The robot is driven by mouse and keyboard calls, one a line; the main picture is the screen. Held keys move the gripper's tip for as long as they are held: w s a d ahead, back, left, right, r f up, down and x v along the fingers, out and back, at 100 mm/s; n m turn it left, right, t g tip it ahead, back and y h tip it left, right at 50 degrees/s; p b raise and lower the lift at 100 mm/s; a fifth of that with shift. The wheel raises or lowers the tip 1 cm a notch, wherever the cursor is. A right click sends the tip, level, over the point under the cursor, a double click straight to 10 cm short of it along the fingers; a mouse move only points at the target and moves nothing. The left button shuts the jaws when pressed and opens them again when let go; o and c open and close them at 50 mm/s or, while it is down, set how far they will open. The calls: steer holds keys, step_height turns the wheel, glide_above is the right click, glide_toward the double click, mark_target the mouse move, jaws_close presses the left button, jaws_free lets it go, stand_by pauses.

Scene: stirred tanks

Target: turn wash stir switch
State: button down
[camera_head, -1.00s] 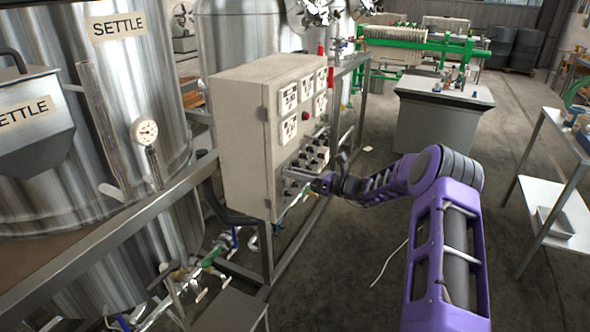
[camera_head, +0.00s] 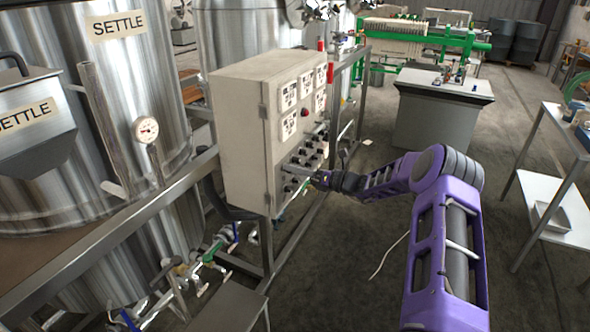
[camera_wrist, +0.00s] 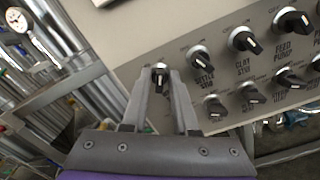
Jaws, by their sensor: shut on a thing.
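The grey control box (camera_head: 236,133) has rows of black rotary switches on its front panel. In the wrist view, the panel (camera_wrist: 140,42) has an upper row with a settle stir switch (camera_wrist: 200,61), a clay stir switch (camera_wrist: 246,41) and a feed pump switch (camera_wrist: 293,20). My gripper (camera_wrist: 161,82) is shut on the leftmost upper switch (camera_wrist: 160,70), its fingers on both sides of the knob. The fingers hide this switch's label, so I cannot read whether it is the wash stir. In the head view my gripper (camera_head: 297,169) reaches the panel's lower left part.
Lower-row switches (camera_wrist: 214,105) sit close to the right of my fingers. A red button (camera_head: 305,112) and meters (camera_head: 289,96) are above. Steel tanks (camera_head: 110,80) stand left, with pipes and valves (camera_head: 200,262) below. The floor (camera_head: 350,260) right of the box is open.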

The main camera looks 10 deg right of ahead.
steer(key=c, duration=0.9)
jaws_free()
steer(key=v, duration=1.7)
steer(key=shift+s+d+b, duration=0.15)
steer(key=shift+b, duration=0.15)
